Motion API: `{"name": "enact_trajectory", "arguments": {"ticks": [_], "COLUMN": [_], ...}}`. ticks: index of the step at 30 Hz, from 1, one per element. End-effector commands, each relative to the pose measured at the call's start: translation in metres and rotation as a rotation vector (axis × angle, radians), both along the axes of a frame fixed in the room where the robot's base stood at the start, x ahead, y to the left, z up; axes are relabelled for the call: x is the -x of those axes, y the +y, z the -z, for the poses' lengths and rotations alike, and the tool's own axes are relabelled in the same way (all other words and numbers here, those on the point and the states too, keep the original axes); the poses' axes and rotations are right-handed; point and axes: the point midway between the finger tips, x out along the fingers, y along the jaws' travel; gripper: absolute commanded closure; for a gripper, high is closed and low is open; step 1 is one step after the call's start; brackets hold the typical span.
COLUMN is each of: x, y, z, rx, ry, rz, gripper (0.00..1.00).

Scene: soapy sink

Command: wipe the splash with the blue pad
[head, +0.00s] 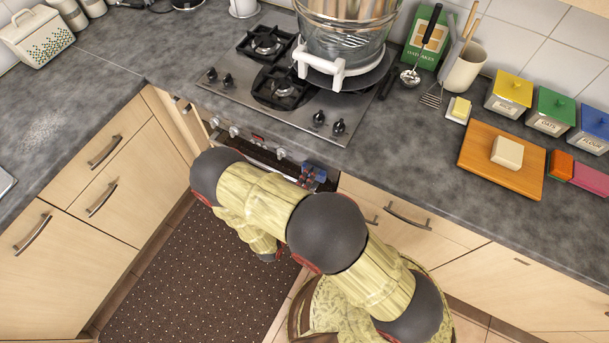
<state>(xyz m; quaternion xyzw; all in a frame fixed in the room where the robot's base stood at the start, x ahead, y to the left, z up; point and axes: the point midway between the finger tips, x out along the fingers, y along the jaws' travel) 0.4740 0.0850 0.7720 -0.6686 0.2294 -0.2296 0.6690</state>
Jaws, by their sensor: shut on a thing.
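The splash (43,132) shows as a pale, whitish speckled patch on the grey left counter. It lies back from the counter's front edge. The blue pad cannot be made out for certain in this view. My arm is folded over the floor in front of the oven, well to the right of the splash. Its far end bends down under my own links, so my gripper and anything in it are hidden.
A hob (290,85) carries a large glass pot (345,40). A small blue and red item (312,176) is by the oven front. To the right are a wooden board (478,165) with a pale block (507,152), lidded boxes and sponges. The left counter around the splash is mostly clear.

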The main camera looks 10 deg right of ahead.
Motion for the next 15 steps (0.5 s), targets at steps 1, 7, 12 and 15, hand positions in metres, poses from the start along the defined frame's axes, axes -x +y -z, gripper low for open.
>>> {"name": "enact_trajectory", "arguments": {"ticks": [1, 7, 12, 15], "x": [0.002, 0.005, 0.013, 0.018], "y": [-0.003, -0.008, -0.017, -0.023], "z": [0.0, 0.0, 0.0, 0.0], "rx": [0.002, 0.002, 0.003, 0.002], "ry": [0.001, 0.002, 0.002, 0.002], "rz": [0.002, 0.003, 0.003, 0.003], "gripper": [0.82, 0.82, 0.82, 0.82]}}
